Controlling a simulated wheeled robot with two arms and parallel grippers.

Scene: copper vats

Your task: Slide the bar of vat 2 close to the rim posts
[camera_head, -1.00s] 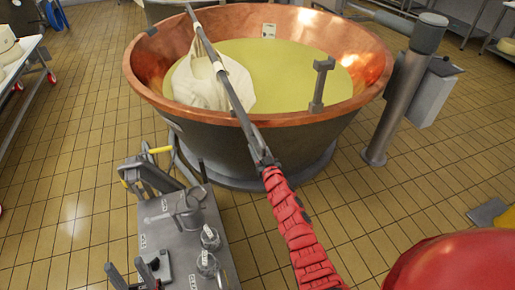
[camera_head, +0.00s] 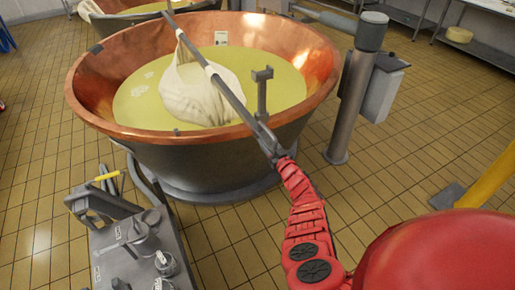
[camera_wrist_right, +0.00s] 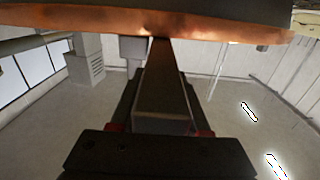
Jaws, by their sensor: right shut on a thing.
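Vat 2 (camera_head: 105,115) is a wide copper-rimmed vat with yellow liquid. A long grey bar (camera_head: 228,88) lies across it, its far end past the back rim. A white cloth bag (camera_head: 192,95) hangs from the bar, low in the liquid. A grey rim post (camera_head: 262,94) with a forked top stands at the front rim, just right of the bar; whether they touch cannot be told. My right gripper (camera_head: 270,146) is shut on the bar's near end, outside the front rim. In the right wrist view the bar end (camera_wrist_right: 161,105) sits between the fingers, below the copper rim (camera_wrist_right: 100,17). My left gripper is out of view.
A grey machine with knobs (camera_head: 140,240) and a yellow-handled lever stands at front left. A thick grey column (camera_head: 352,100) with a box (camera_head: 384,88) stands right of the vat. Another vat (camera_head: 125,10) is behind.

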